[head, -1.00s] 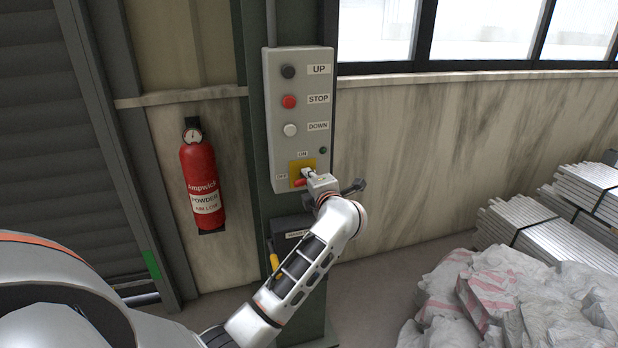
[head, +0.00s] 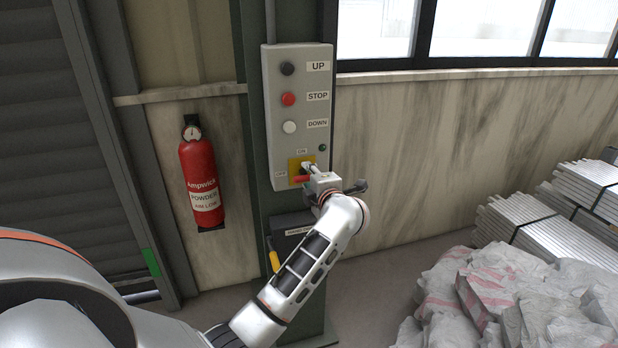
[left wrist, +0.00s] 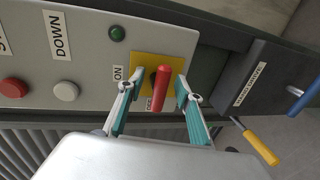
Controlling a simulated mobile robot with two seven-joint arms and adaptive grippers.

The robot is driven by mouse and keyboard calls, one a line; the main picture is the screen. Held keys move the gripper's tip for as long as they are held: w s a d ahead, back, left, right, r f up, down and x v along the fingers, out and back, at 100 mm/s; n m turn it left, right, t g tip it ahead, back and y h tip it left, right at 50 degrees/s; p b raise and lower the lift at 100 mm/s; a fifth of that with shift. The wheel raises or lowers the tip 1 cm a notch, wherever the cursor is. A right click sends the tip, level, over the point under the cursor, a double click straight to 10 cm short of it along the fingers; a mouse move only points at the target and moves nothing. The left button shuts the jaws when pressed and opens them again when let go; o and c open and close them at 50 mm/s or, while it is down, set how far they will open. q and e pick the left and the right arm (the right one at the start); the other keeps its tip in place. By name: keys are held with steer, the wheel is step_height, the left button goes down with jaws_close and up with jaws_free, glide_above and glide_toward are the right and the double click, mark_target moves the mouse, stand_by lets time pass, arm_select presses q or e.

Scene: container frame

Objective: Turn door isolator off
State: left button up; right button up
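The door isolator is a red handle (head: 301,178) on a yellow plate (head: 295,163) at the bottom of a grey control box (head: 285,130). An ON label is above the plate and an OFF label to its left. My left gripper (head: 311,171) is at the isolator. In the left wrist view my left gripper (left wrist: 158,85) is open, with one finger on each side of the red handle (left wrist: 160,90). Gaps show between handle and fingers. The handle points down in that view, beside the partly covered OFF label. My right gripper is not in view.
The box carries UP, STOP (head: 288,99) and DOWN buttons above the isolator. A dark box (head: 284,222) with a yellow-handled tool (head: 273,260) is below. A fire extinguisher (head: 199,175) hangs left. Grey sacks (head: 500,290) and stacked metal bars (head: 520,225) lie right.

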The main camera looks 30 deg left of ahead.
arm_select(q)
steer(key=v, duration=1.2)
steer(key=shift+r, duration=0.1)
stand_by(0.4)
